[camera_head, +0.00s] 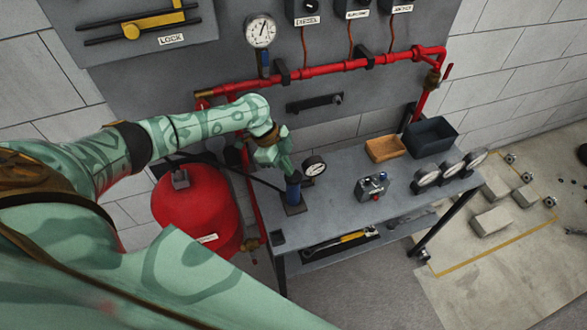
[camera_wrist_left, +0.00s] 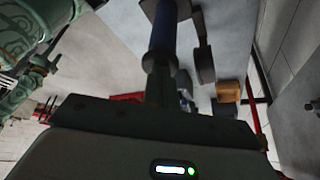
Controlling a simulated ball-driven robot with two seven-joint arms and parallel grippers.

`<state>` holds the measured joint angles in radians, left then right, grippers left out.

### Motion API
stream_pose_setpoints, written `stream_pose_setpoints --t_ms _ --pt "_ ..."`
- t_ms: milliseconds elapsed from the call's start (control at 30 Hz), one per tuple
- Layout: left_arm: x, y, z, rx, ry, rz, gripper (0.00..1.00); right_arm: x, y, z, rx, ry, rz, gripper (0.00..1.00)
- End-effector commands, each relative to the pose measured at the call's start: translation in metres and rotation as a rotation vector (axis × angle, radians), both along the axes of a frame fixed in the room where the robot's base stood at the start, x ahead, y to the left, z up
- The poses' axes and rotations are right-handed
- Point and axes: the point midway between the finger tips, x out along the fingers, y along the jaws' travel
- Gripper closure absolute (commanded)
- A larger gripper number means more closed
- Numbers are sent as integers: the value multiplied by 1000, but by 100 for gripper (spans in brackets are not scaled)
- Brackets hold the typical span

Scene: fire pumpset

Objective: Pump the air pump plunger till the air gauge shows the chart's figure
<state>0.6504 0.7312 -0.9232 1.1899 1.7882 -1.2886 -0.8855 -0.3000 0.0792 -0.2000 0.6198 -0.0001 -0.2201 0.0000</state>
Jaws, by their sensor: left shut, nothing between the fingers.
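The air pump has a blue upright barrel (camera_head: 293,190) on a dark base plate at the left end of the grey bench. It also shows in the left wrist view as a blue cylinder (camera_wrist_left: 162,32). My left gripper (camera_head: 284,168) is shut and empty right above the barrel, at the pump's top. The plunger handle is hidden or too small to make out. The air gauge (camera_head: 314,166), white-faced with a black rim, stands just right of the barrel; its reading is too small to tell. I cannot pick out the chart. My right gripper is out of view.
A red tank (camera_head: 195,205) stands left of the bench (camera_head: 335,218). A small metal device (camera_head: 372,187), several gauges, a wooden tray (camera_head: 385,149) and a dark bin (camera_head: 431,137) are on the bench. A red pipe (camera_head: 330,68) and a larger gauge (camera_head: 261,30) are on the panel behind.

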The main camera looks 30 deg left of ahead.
Motion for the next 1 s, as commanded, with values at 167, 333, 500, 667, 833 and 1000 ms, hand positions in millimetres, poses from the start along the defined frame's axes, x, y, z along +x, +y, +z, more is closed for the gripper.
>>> stream_pose_setpoints --t_ms 167,333,500,667,833,1000 --pt "-2 4 3 2 2 -1 100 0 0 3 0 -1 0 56" --pt "-5 25 10 4 2 1 100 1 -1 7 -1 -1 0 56" --pt "-6 30 11 2 2 -1 100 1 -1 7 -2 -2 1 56" --pt "-6 30 12 1 1 0 100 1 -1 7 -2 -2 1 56" --pt "-6 36 24 1 -1 2 100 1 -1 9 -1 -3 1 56" --pt "-8 52 55 3 -3 0 100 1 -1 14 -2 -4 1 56"
